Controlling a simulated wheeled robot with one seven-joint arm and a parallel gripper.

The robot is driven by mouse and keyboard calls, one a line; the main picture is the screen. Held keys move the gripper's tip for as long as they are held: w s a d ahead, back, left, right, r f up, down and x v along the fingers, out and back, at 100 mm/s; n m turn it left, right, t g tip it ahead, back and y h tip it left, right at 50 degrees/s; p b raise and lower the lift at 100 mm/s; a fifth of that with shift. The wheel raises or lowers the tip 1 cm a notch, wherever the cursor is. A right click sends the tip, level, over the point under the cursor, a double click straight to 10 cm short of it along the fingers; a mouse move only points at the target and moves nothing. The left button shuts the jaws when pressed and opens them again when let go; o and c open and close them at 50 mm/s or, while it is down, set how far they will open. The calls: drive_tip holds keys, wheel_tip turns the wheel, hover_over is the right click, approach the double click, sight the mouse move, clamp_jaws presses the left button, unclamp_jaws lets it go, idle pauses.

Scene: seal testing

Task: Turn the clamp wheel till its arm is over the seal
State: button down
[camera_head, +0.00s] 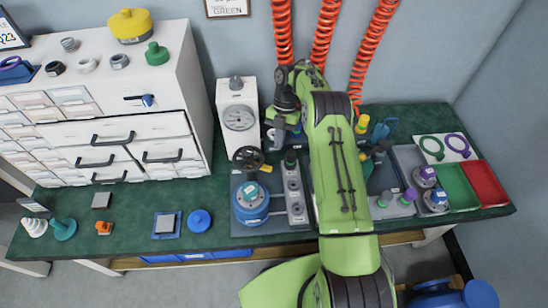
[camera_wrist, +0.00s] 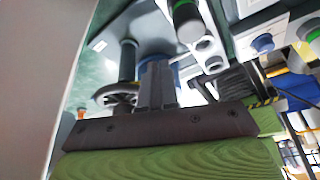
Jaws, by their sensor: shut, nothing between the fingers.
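The black clamp wheel (camera_head: 248,158) sits on a post at the back of a blue round fixture (camera_head: 250,214) on a grey base plate. A small teal and white piece (camera_head: 250,190) shows on the fixture; I cannot tell the seal or the clamp's arm apart for sure. In the wrist view, my gripper's fingers (camera_wrist: 157,82) are together and empty. The wheel (camera_wrist: 116,96) shows just left of them, apart as far as I can see, with the blue fixture partly hidden behind the fingers.
A white dial gauge (camera_head: 238,118) stands behind the wheel. A grey block with round holes (camera_head: 293,190) stands right of the fixture. A white drawer cabinet (camera_head: 110,110) is at left. Green (camera_head: 456,188) and red (camera_head: 484,184) trays lie at right.

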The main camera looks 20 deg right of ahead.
drive_tip(key=shift+s+a+f+b, duration=0.15)
drive_tip(key=shift+s+a+f, duration=0.15)
drive_tip(key=shift+s+a, duration=0.25)
drive_tip(key=shift+s+a+f+b, duration=0.15)
drive_tip(key=shift+s+a+f, duration=0.2)
drive_tip(key=shift+s, duration=0.35)
drive_tip(key=shift+s+a+f+b, duration=0.15)
drive_tip(key=shift+s+a+f, duration=0.1)
drive_tip(key=shift+s+a, duration=0.35)
